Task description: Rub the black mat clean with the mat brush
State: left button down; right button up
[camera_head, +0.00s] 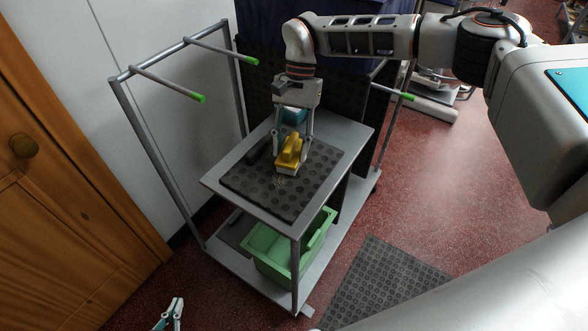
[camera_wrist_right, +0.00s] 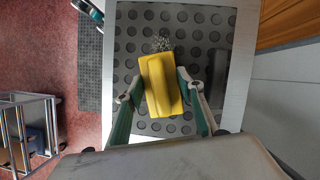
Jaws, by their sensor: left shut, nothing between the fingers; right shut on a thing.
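The black mat with round studs (camera_head: 312,178) lies on the grey top of a cart; it also shows in the right wrist view (camera_wrist_right: 205,50). The yellow mat brush (camera_head: 290,152) is over the mat, and in the right wrist view (camera_wrist_right: 160,85) it sits between the fingers. My right gripper (camera_head: 293,150) is shut on the brush. I cannot tell whether the brush touches the mat. A patch of pale specks (camera_wrist_right: 159,43) lies on the mat just beyond the brush's end. My left gripper (camera_head: 176,308) is shut and empty, low above the floor at bottom left.
The cart top (camera_head: 345,128) has a bare rim around the mat. A green crate (camera_head: 272,252) stands on the lower shelf. A rack with green-tipped bars (camera_head: 200,97) stands by the wall. Another studded mat (camera_head: 385,285) lies on the red floor. A wooden door (camera_head: 60,215) is at left.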

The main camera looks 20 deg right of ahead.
jog(key=shift+f, duration=0.2)
jog(key=shift+w+d, duration=0.1)
jog(key=shift+w+d+r, duration=0.1)
jog(key=shift+w+d, duration=0.6)
jog(key=shift+d, duration=0.2)
jog(key=shift+s+a, duration=0.8)
jog(key=shift+a, duration=0.25)
jog(key=shift+s+a, duration=0.8)
jog(key=shift+a, duration=0.2)
jog(key=shift+w+d, duration=0.1)
jog(key=shift+w+d, duration=0.75)
jog(key=shift+d, duration=0.2)
jog(key=shift+w+d, duration=0.7)
jog(key=shift+d, duration=0.25)
